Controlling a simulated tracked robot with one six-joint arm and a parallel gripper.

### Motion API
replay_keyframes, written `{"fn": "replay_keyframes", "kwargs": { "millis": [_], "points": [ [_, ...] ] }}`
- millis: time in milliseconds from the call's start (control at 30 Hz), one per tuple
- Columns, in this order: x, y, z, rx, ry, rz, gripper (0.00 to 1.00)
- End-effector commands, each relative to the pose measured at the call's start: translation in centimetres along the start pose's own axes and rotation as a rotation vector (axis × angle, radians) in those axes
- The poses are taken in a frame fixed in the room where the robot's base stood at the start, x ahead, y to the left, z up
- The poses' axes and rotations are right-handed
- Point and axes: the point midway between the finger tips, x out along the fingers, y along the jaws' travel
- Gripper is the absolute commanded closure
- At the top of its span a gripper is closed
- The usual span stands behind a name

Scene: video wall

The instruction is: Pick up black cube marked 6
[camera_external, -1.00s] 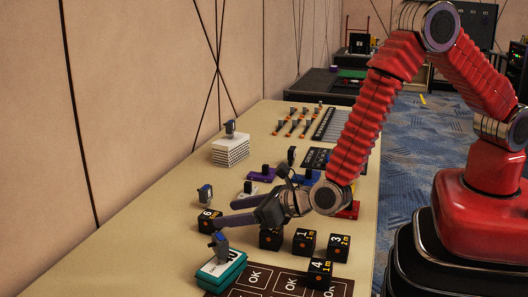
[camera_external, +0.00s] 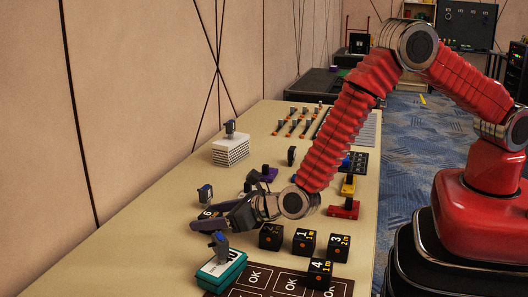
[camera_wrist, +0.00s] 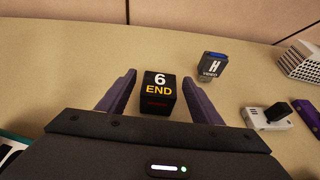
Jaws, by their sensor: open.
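The black cube marked 6 (camera_wrist: 159,92) stands on the table in the wrist view, with "6" and "END" on its upper part. My gripper (camera_wrist: 160,88) is open, with one purple finger to the left of the cube and the other to the right. Gaps show between the cube and both fingers. In the external view my gripper (camera_external: 206,217) reaches over the left part of the table and covers most of cube 6 (camera_external: 207,213).
Black cubes 1 (camera_external: 304,242), 3 (camera_external: 338,247) and 4 (camera_external: 319,273) stand near the front right. A teal box (camera_external: 221,271) is close in front of my gripper.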

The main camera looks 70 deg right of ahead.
Motion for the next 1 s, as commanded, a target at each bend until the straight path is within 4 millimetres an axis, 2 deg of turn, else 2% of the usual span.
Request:
{"fn": "replay_keyframes", "kwargs": {
  "millis": [200,367,933,1000],
  "points": [
    [2.8,0.0,-0.1,0.000,0.001,-0.002,0.41],
    [4.1,0.1,-0.1,0.000,0.001,-0.001,0.41],
    [4.2,0.1,-0.1,0.000,0.002,-0.001,0.41],
    [4.2,0.1,-0.1,0.000,0.002,-0.001,0.45]
  ]
}}
